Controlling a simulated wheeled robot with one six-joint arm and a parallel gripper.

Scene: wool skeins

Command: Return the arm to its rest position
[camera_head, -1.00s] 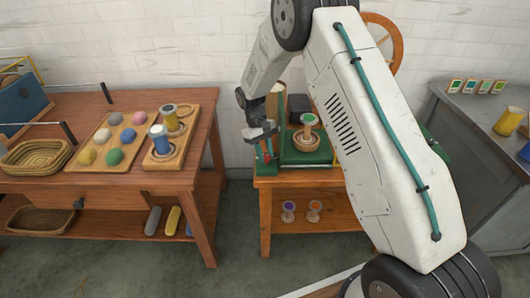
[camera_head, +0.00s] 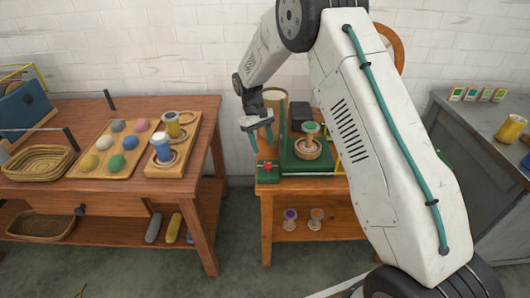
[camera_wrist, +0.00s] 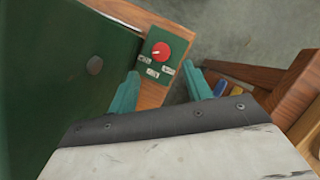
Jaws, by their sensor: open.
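My gripper (camera_head: 261,138) hangs in the air over the left end of the small wooden table (camera_head: 266,200), in front of the white wall. Its teal fingers are apart with nothing between them. In the wrist view my gripper (camera_wrist: 165,88) is also open and empty. The red knob also shows in the head view (camera_head: 267,166), below the fingers. My arm reaches across the small table and hides part of its right side.
A green machine (camera_head: 302,163) on the small table carries a spool with a green top (camera_head: 311,128). The left table (camera_head: 100,190) holds a tray of coloured balls (camera_head: 110,172), two spools on a board (camera_head: 188,154) and a basket (camera_head: 38,176). A grey counter (camera_head: 455,135) stands right.

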